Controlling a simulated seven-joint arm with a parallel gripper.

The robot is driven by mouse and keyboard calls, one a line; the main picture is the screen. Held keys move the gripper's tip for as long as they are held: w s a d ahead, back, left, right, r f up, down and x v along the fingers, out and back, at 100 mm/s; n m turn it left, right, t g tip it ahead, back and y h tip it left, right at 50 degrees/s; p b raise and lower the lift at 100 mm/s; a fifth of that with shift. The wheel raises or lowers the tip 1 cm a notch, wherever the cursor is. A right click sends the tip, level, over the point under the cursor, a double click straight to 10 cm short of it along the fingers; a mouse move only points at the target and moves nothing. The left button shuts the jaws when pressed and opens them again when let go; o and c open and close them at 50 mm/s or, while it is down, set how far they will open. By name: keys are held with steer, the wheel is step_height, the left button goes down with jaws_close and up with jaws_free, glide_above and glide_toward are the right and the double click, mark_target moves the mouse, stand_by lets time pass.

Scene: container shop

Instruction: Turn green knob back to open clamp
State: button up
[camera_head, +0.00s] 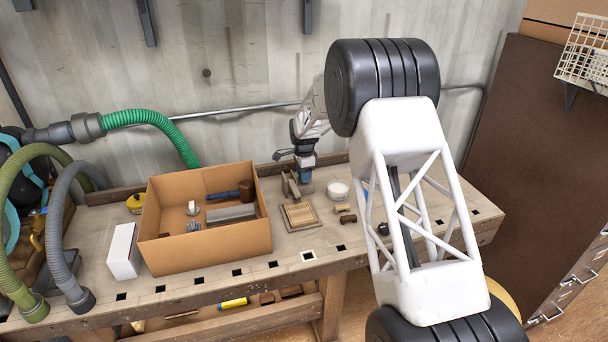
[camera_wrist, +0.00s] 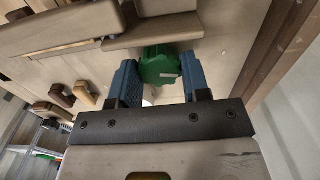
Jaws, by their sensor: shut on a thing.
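The green knob (camera_wrist: 160,65) shows in the wrist view between the two blue fingers of my gripper (camera_wrist: 157,76). My gripper is shut on the knob. The wooden clamp (camera_wrist: 150,30) is just beyond the knob, with its wooden jaws across the top of the wrist view. In the head view my gripper (camera_head: 305,172) is low over the back of the workbench, right beside the upright wooden clamp (camera_head: 290,186). The knob is hidden there behind the gripper and the clamp. I cannot tell how far the clamp is open.
A cardboard box (camera_head: 205,243) with tools stands left of the clamp on the workbench (camera_head: 335,255). A wooden block (camera_head: 298,215) lies in front of the clamp. A white round container (camera_head: 338,190) and small wooden pieces (camera_head: 345,212) lie to the right. The wall is close behind.

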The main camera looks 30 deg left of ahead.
steer(key=shift+n, duration=2.3)
steer(key=o, duration=0.9)
steer(key=shift+o, duration=0.2)
steer(key=shift+m, duration=0.4)
